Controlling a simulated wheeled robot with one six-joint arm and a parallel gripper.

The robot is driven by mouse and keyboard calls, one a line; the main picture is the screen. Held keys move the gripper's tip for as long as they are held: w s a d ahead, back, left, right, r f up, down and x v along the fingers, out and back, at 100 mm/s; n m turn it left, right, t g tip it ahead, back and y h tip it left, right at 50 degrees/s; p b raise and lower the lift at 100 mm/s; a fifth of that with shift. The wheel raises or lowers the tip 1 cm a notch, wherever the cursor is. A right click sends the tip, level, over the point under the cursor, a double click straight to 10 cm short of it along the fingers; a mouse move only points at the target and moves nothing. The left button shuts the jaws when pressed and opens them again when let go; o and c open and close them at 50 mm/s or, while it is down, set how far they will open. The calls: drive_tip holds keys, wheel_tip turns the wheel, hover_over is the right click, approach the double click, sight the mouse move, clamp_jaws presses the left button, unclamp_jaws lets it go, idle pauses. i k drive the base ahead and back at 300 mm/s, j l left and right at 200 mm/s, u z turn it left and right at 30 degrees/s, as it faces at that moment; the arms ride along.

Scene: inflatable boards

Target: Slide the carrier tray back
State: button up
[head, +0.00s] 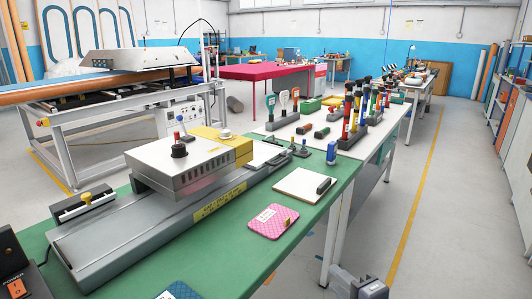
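A bench machine with a long grey bed (130,236) stands on the green bench top. A white vented housing (180,165) with a black-and-red knob sits over the bed, with a yellow block (222,145) at its right. A flat pale plate with dark edges (262,154), which looks like the carrier tray, shows at the far right end of the bed, beyond the yellow block. How much of it lies under the housing is hidden. My gripper's fingers are not visible; a grey part at the bottom right edge may be my arm.
A white table (382,128) with tools adjoins. The right aisle is clear.

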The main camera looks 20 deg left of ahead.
sight(264, 153)
drive_tip(key=i+u, duration=0.3)
drive_tip(key=i, duration=0.25)
drive_tip(key=i+l+u, duration=0.1)
drive_tip(key=i+u, duration=0.25)
drive_tip(key=i, duration=0.25)
drive_tip(key=i+l+u, duration=0.3)
drive_tip(key=i, duration=0.25)
drive_tip(key=i+l, duration=0.4)
